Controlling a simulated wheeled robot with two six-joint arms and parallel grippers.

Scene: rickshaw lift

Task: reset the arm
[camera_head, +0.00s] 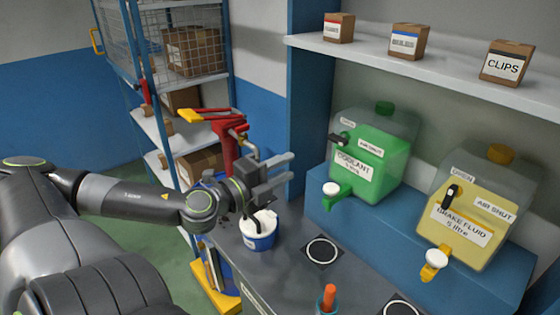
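My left arm comes in from the left and reaches over the workbench (285,272). Its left gripper (284,169) is open, with its two grey fingers apart and nothing between them. The gripper is above and behind a small blue and white tub (259,240) on the bench, pointing right toward the blue shelf post. A dark handle-like piece shows at the tub's top. My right gripper is not in view.
Green coolant (365,160) and yellow brake fluid (470,210) containers stand on a blue ledge at right. Small boxes (408,42) line the upper shelf. A red pump-like tool (226,135) stands behind my arm. An orange-handled item (328,298) is at the front.

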